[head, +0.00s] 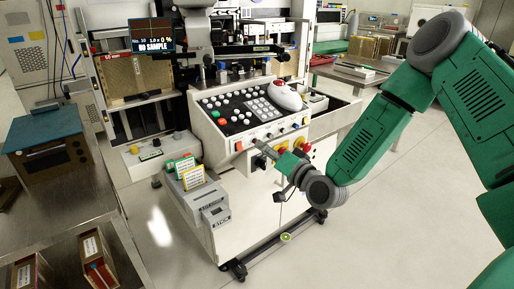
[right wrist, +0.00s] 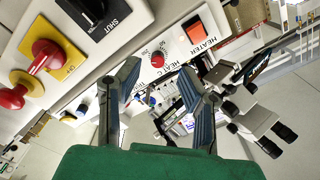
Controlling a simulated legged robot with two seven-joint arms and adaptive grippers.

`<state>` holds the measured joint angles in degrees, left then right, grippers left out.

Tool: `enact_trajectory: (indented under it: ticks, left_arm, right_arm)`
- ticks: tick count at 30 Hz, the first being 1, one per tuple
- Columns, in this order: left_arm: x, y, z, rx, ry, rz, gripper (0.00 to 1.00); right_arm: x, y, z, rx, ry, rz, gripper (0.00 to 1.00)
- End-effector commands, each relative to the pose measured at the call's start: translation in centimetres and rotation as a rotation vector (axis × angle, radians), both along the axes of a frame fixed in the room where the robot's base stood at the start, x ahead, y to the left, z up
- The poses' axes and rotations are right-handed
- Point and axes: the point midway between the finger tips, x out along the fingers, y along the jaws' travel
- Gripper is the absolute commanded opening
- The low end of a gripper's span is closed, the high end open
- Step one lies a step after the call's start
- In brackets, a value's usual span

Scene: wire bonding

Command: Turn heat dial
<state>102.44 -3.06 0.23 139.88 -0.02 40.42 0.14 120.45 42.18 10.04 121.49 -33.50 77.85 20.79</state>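The heat dial (right wrist: 157,59) is a small red knob on the white panel, with HEAT lettering beside it. In the right wrist view it shows between and beyond my fingertips. My right gripper (right wrist: 158,74) is open, with its two dark ridged fingers apart on either side of the dial and nothing between them. In the head view my right gripper (head: 268,152) is at the front panel of the white console (head: 240,165), and it hides part of that panel. I cannot tell whether the fingers touch the panel. My left gripper is not in view.
An orange HEATER switch (right wrist: 195,31) sits right of the dial. A red knob on a yellow plate (right wrist: 46,55) and a black SHUT switch (right wrist: 92,14) are to the left. A grey bin with cards (head: 197,193) stands at the console's front left. Open floor lies at right.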

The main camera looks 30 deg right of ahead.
Motion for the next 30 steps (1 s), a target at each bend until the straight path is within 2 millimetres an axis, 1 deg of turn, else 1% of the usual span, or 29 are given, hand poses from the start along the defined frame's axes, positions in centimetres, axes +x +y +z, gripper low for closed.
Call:
enact_trajectory:
  ticks: [1, 3, 7, 12, 18, 19, 20, 21, 22, 30]
  left_arm:
    - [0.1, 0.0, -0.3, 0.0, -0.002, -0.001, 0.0]
    - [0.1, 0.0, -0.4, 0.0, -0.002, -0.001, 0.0]
    - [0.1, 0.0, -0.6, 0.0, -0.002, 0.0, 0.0]
    - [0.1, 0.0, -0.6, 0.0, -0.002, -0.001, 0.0]
    - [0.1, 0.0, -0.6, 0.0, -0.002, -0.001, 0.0]
    - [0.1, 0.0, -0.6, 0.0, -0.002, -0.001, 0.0]
    - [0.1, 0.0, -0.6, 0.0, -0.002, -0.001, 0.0]
    - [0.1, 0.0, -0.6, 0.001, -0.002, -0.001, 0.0]
    - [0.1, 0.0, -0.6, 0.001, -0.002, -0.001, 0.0]
    - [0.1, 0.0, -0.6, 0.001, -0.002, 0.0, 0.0]
  right_arm:
    - [1.0, 0.0, -0.1, -0.001, -0.001, 0.0, 0.34]
    - [1.9, 0.0, -0.2, 0.0, -0.001, -0.001, 0.34]
    - [3.2, 0.1, -0.1, 0.001, 0.0, 0.0, 0.34]
    - [3.9, 0.2, -0.1, 0.001, 0.001, -0.001, 0.34]
    - [3.9, 0.3, 0.0, 0.0, 0.001, -0.001, 0.34]
    - [3.9, 0.3, 0.0, 0.0, 0.001, -0.001, 0.31]
    - [3.9, 0.3, 0.0, 0.0, 0.001, -0.001, 0.2]
    - [3.9, 0.3, 0.0, 0.0, 0.001, -0.001, 0.06]
    - [3.9, 0.3, 0.0, 0.0, 0.001, -0.001, 0.0]
    - [3.8, 0.2, -0.1, -0.006, 0.002, -0.001, 0.0]
